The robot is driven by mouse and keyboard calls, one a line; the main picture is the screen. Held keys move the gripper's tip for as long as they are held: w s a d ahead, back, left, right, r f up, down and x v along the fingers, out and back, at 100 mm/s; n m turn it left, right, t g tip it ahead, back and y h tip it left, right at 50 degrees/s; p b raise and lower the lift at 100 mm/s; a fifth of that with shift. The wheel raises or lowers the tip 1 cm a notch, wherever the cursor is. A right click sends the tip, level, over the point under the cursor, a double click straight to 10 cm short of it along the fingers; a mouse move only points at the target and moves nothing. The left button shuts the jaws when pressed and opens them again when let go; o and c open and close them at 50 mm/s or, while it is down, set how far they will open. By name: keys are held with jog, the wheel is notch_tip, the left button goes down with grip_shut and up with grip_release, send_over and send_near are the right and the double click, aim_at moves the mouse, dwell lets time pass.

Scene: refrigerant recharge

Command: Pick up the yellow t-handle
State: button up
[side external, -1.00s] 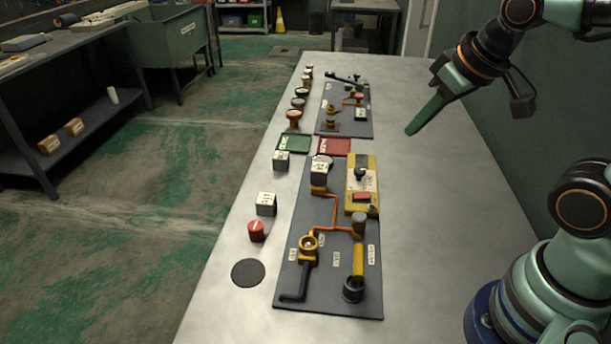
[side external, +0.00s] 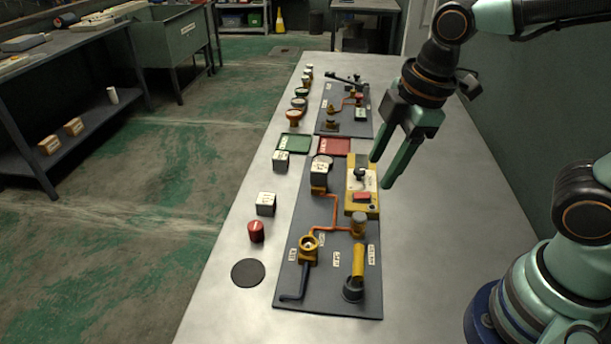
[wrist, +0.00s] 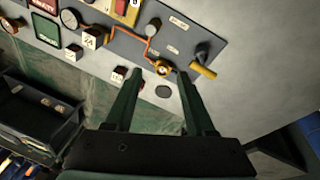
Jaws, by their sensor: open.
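The yellow t-handle (side external: 358,262) sits at the near end of the dark panel (side external: 330,304), on a round black base (side external: 353,290). In the wrist view the yellow t-handle (wrist: 203,70) is at the right, beyond the right fingertip. My gripper (side external: 381,172) is open and empty, pointing down beside the yellow box (side external: 362,206), well behind and above the handle. In the wrist view the two fingers of my gripper (wrist: 159,74) stand apart with nothing between them up close.
An orange pipe (side external: 335,210) and a brass ring valve (side external: 309,246) with a blue lever are on the panel. A red knob (side external: 256,232), white cubes (side external: 266,204) and a black disc (side external: 248,273) lie to its left. The right of the table is bare.

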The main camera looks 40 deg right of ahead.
aim_at(357, 256)
jog(key=s+a+f+n, duration=0.1)
jog(key=a+n, duration=0.1)
jog(key=n, duration=0.2)
jog(key=s+a+f+n+g, duration=0.1)
jog(key=a+n, duration=0.1)
jog(key=n, duration=0.2)
jog(key=s+a+f+n+g, duration=0.1)
jog(key=a+f+n, duration=0.1)
jog(key=a+n, duration=0.1)
jog(key=shift+a+f+n+h, duration=0.1)
jog(key=shift+n+h, duration=0.2)
jog(key=shift+n, duration=0.4)
jog(key=shift+s+a+f+n+g, duration=0.2)
jog(key=shift+a+n+g, duration=0.1)
jog(key=shift+n, duration=0.2)
jog(key=shift+f, duration=0.15)
notch_tip(357, 256, down, 6)
jog(key=shift+s+f, duration=0.1)
jog(key=shift+f, duration=0.1)
jog(key=shift+s+d+f, duration=0.1)
jog(key=shift+f, duration=1.25)
jog(key=shift+s+d+f, duration=0.1)
jog(key=shift+f, duration=1.25)
jog(key=shift+c, duration=0.3)
grip_shut()
